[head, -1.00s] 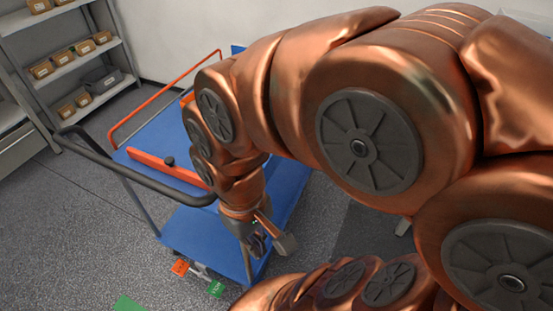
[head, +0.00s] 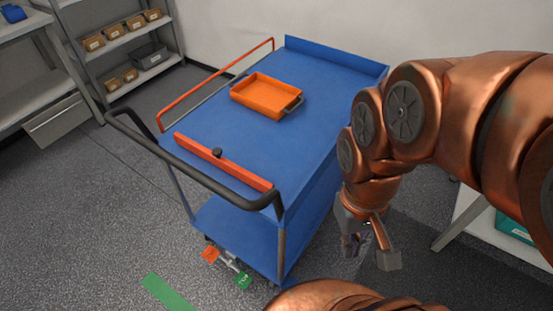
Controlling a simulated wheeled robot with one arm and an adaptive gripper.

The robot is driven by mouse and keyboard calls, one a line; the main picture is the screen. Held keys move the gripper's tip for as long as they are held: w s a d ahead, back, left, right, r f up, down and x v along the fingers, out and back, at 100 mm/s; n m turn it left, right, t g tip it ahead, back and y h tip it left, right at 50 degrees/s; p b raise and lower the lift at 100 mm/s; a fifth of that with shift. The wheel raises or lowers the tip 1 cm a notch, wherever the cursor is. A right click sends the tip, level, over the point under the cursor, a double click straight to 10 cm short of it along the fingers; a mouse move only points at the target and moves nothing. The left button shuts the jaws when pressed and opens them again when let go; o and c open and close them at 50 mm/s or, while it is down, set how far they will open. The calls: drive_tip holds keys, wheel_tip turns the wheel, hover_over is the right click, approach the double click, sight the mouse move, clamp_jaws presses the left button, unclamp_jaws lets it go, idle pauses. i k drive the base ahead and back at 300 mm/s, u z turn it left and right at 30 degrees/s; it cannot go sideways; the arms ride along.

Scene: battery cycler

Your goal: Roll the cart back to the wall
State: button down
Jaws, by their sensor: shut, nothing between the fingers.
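The blue cart (head: 300,75) stands in the middle of the head view, a little out from the white wall (head: 240,22). Its dark push handle (head: 190,165) faces me. An orange pedal (head: 210,254) and a green pedal (head: 243,281) show low at its near end. An orange tray (head: 268,95) and a red bar (head: 222,162) are on its top. My gripper (head: 370,255) hangs to the right of the cart, apart from it, shut and empty. My arm hides part of the area right of the cart.
Grey shelves (head: 120,30) with boxes stand at the back left. A green floor strip (head: 168,292) lies in front of the cart. A white table (head: 480,210) is at the right. The floor left of the cart is clear.

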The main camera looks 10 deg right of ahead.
sight(270, 232)
drive_tip(key=u, duration=0.4)
drive_tip(key=k, duration=0.5)
drive_tip(key=u, duration=0.95)
drive_tip(key=k, duration=0.85)
drive_tip(key=u, duration=0.25)
drive_tip(key=i, duration=0.95)
drive_tip(key=u, duration=0.05)
